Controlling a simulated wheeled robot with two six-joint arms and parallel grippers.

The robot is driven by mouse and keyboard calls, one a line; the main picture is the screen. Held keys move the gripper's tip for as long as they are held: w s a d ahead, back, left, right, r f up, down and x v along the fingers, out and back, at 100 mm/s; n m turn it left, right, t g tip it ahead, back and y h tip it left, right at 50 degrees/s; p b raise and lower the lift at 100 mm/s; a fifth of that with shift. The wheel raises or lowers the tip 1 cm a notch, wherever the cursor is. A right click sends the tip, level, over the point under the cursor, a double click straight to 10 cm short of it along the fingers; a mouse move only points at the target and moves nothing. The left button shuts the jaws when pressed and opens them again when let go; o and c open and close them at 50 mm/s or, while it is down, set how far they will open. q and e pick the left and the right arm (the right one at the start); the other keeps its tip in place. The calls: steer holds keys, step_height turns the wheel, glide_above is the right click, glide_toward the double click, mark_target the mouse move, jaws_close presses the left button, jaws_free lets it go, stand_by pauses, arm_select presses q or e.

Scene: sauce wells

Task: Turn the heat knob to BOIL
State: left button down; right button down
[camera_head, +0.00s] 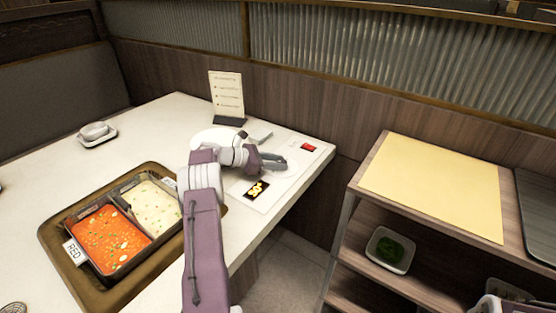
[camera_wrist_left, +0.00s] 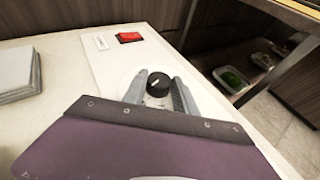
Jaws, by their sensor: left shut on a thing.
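The heat knob (camera_wrist_left: 157,85) is a small black dial with a short white mark, seen in the left wrist view. It stands on a white round plate of the control panel (camera_head: 287,184) at the table's right end. My left gripper (camera_head: 277,162) is shut on the knob, with one grey finger on each side of it. In the head view the gripper covers the knob. A red switch (camera_head: 308,147) also shows in the left wrist view (camera_wrist_left: 129,38). The lettering around the knob is not readable. My right gripper is not in view.
A divided pot with red broth (camera_head: 110,238) and pale broth (camera_head: 151,208) sits in a brown recess. A sign stand (camera_head: 227,97) is behind my left gripper. A shelf cart with a yellow mat (camera_head: 430,187) and a green-filled bowl (camera_head: 389,250) stands at right.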

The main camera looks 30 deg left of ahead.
arm_select(q)
steer(key=c, duration=1)
jaws_free()
steer(key=shift+r, duration=0.1)
step_height(320, 180, up, 4)
steer(key=shift+r+p, duration=0.1)
steer(key=shift+p, duration=0.85)
steer(key=d+r+p, duration=0.1)
steer(key=d+r, duration=0.5)
steer(key=d, duration=0.5)
steer(key=shift+w+d+r, duration=0.2)
steer(key=shift+d+r, duration=0.05)
steer(key=shift+d, duration=0.1)
